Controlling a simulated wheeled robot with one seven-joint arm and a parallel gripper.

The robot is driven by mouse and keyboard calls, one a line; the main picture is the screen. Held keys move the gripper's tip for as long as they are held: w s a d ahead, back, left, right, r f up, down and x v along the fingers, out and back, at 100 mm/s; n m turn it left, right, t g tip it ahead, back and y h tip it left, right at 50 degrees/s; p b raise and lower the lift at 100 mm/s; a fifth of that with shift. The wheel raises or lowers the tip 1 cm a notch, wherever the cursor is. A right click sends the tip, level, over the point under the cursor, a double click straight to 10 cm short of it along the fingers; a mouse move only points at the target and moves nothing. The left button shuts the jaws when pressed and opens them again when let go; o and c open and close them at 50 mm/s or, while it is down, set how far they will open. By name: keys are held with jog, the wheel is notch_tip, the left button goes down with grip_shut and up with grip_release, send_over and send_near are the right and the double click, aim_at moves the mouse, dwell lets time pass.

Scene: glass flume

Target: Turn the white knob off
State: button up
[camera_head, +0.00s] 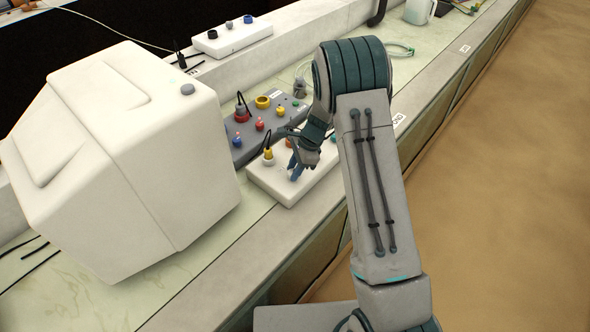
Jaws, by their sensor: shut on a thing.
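My gripper (297,168) points down at the top of a white control box (285,193) near the counter's front edge. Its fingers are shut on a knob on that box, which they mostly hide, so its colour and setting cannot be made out. A yellow knob (268,156) with a dark cable stands on the same box, left of my fingers. My wrist and arm cover the box's right part. No white knob shows clearly.
A grey panel (243,152) with red, yellow and blue knobs lies behind the box. A large white housing (130,150) stands close at the left. Another white box (232,40) sits on the back ledge. Open brown floor (510,190) lies to the right.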

jog(key=n+g+b, duration=0.1)
jog(key=n, duration=0.3)
jog(key=shift+w+n+h, duration=0.15)
jog(key=shift+n+h, duration=0.15)
jog(key=shift+h, duration=0.1)
jog(key=n+g+b, duration=0.1)
jog(key=n, duration=0.2)
jog(key=shift+w+a+n+h+b, duration=0.1)
jog(key=shift+n+h+b, duration=0.2)
jog(key=shift+n+h, duration=0.1)
jog(key=n+g+h+b, duration=0.1)
jog(key=n, duration=0.2)
jog(key=shift+a, duration=0.1)
jog(key=shift+a+n+h+b, duration=0.15)
jog(key=shift+n+h, duration=0.3)
jog(key=shift+n, duration=0.6)
jog(key=shift+d+n+h+b, duration=0.15)
jog(key=shift+n+h, duration=0.3)
jog(key=shift+n, duration=0.6)
jog(key=shift+a, duration=0.1)
jog(key=o, duration=1)
jog(key=shift+r, duration=0.1)
